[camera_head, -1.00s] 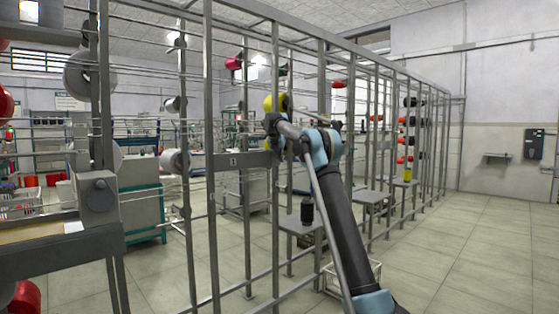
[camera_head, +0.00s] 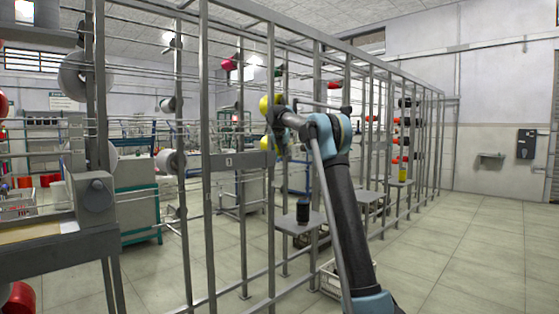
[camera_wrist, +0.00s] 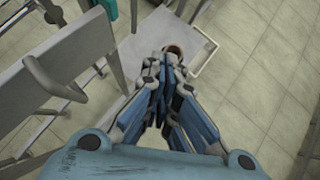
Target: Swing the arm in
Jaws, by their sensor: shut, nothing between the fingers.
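My gripper (camera_wrist: 163,82) is in the middle of the wrist view, its fingers together and empty. In the head view my arm (camera_head: 345,225) rises to the rack, its wrist (camera_head: 280,125) at about the level of the plate marked 1 (camera_head: 230,161); the fingers cannot be made out there. In the wrist view a grey bar with a bent handle (camera_wrist: 50,82) lies left of the fingers, apart from them. Below the fingers is a grey shelf (camera_wrist: 150,35) with a round-topped piece (camera_wrist: 175,50), partly hidden by the gripper. Which part is the task's arm, I cannot tell.
A tall grey rack frame (camera_head: 206,130) stands close around my arm. A black bobbin (camera_head: 303,211) stands on a small shelf (camera_head: 292,223). A white crate (camera_head: 330,281) is on the floor. Yellow bobbins (camera_head: 265,107) hang by my wrist. Floor at right (camera_head: 470,250) is clear.

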